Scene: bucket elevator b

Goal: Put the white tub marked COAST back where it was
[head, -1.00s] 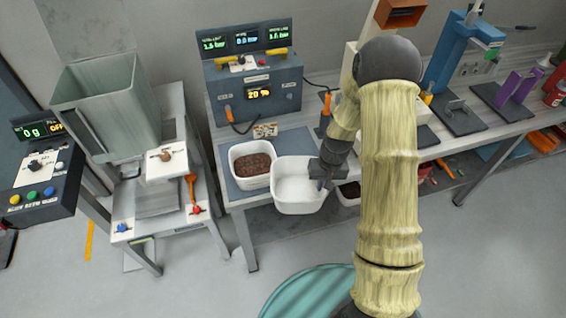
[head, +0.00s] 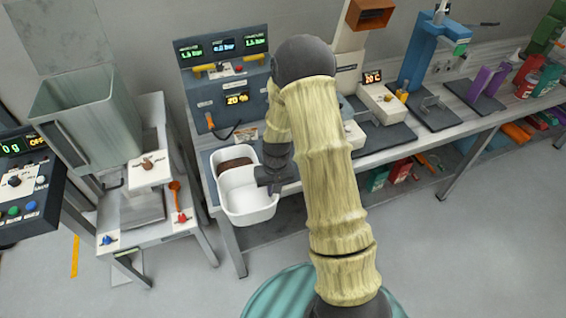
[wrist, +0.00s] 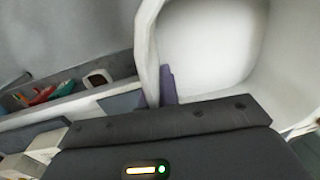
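An empty white tub (head: 247,203) hangs at the front left edge of the bench in the head view. My gripper (head: 274,184) is at its right wall. In the wrist view, a purple finger (wrist: 168,84) is against the wall of the tub (wrist: 210,45), so the gripper appears shut on its rim. A second white tub with brown contents (head: 236,161) stands behind on the bench mat, partly covered by the held tub. No COAST mark is readable on either tub.
A grey control machine (head: 225,95) with lit displays stands behind the tubs. A small card (head: 247,134) is by its base. A hopper stand (head: 140,190) is to the left. The wrist view shows a small container with dark contents (wrist: 97,78). Floor in front is clear.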

